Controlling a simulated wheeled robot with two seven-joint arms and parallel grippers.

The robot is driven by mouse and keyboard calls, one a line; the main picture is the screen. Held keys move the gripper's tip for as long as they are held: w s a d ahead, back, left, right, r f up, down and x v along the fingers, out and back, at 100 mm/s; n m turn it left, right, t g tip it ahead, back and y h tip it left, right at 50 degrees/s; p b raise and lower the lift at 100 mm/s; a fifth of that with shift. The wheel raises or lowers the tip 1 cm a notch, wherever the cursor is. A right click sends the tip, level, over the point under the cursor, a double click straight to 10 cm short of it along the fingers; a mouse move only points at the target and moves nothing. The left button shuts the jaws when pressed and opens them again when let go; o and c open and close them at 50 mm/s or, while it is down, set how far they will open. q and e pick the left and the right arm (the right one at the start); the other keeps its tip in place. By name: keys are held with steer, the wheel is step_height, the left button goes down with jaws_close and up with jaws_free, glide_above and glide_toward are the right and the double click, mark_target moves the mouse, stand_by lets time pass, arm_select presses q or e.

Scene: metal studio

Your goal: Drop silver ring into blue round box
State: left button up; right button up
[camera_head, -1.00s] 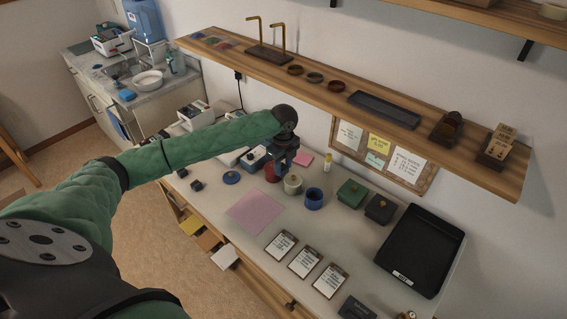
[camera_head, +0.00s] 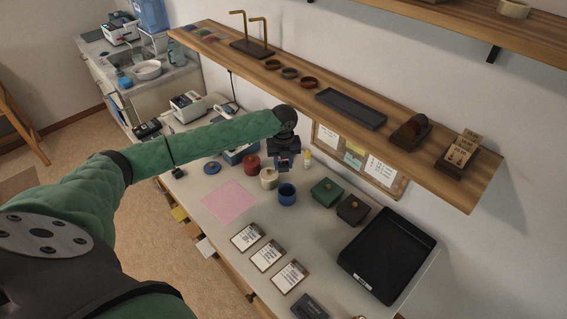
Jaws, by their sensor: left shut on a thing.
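The blue round box (camera_head: 287,195) stands open on the table. A round blue lid (camera_head: 212,168) lies apart from it to the left. My left gripper (camera_head: 282,168) points down just behind and above the blue box. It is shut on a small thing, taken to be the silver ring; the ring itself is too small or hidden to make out. My right gripper is not in view.
A cream round box (camera_head: 268,179) and a red one (camera_head: 252,165) stand left of the blue box. Green (camera_head: 326,191) and dark (camera_head: 352,209) boxes stand right. A wooden shelf (camera_head: 350,122) runs above behind. A pink sheet (camera_head: 229,202) lies flat in front.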

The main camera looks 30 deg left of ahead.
arm_select(q)
steer(key=shift+m, duration=1.1)
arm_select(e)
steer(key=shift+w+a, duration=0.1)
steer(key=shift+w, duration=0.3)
